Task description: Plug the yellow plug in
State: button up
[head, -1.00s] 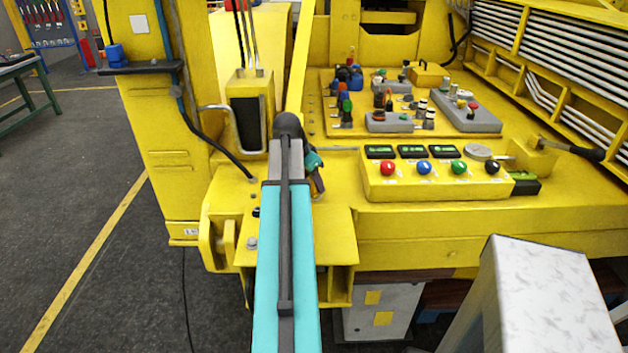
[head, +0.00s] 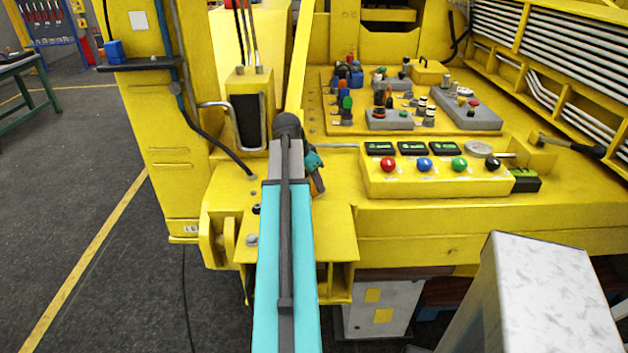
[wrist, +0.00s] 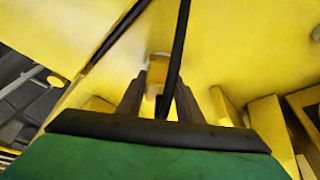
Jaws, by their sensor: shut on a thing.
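In the wrist view, my gripper (wrist: 160,79) has its two dark fingers on either side of a small yellow block with a pale end, which looks like the yellow plug (wrist: 155,72). The gripper is shut on it. A black cable (wrist: 179,45) runs from the top edge down between the fingers, in front of the plug. The socket cannot be made out in either view. In the head view, my teal arm covers most of the gripper and the plug; only part of the wrist shows beside the arm's far end, over the yellow machine deck.
A control box (head: 437,183) with red, blue, green and black buttons stands right of my arm. Behind it is a yellow panel (head: 328,118) with several connectors and knobs. A yellow column (head: 158,140) rises at left. A pale block (head: 540,275) stands front right.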

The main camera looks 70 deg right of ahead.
jog(key=o, duration=1.2)
jog(key=shift+f, duration=0.1)
jog(key=shift+o, duration=0.2)
jog(key=shift+r, duration=0.2)
jog(key=b+v, duration=0.2)
jog(key=v, duration=1.1)
jog(key=shift+r, duration=0.2)
jog(key=shift+a, duration=0.15)
